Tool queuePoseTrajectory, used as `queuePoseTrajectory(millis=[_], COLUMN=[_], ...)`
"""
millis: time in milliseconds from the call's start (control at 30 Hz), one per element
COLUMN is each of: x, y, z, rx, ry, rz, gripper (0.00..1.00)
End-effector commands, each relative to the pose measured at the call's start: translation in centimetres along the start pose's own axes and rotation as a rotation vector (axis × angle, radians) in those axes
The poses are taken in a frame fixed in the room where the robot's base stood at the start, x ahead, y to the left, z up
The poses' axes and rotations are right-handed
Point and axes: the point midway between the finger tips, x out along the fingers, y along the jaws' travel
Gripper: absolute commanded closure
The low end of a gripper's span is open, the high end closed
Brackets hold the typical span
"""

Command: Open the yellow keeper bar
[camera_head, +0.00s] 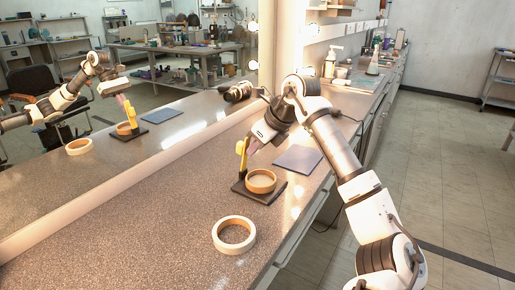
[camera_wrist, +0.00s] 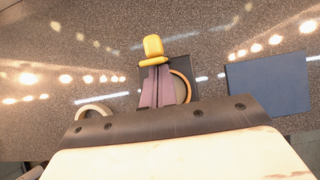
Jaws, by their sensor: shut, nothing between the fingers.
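The yellow keeper bar (camera_head: 242,154) stands upright at the back left of a dark base plate (camera_head: 270,197) on the counter. A round tan wooden ring or cup (camera_head: 261,181) sits on that plate beside the bar. My gripper (camera_head: 252,149) is right beside the upper part of the bar, on its right in the head view. In the wrist view my fingers (camera_wrist: 157,86) are together and empty, with their tips close to the yellow bar (camera_wrist: 153,45). I cannot tell whether they touch it. The fingers and wrist hide part of the base plate (camera_wrist: 206,70) there.
A loose pale wooden ring (camera_head: 234,249) lies on the counter in front. A blue-grey flat mat (camera_head: 298,159) lies behind the plate, near the counter's right edge. A mirror (camera_head: 120,182) along the left reflects the arm and objects. The counter's front left is clear.

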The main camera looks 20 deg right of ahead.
Motion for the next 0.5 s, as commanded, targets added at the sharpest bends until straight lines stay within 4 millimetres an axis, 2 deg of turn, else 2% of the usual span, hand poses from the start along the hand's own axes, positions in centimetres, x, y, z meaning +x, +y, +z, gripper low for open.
queuePoseTrajectory(millis=[500], x=[0.9], y=[0.0], z=[2.9], rx=[0.0], ry=[0.0], rz=[0.0], gripper=[1.0])
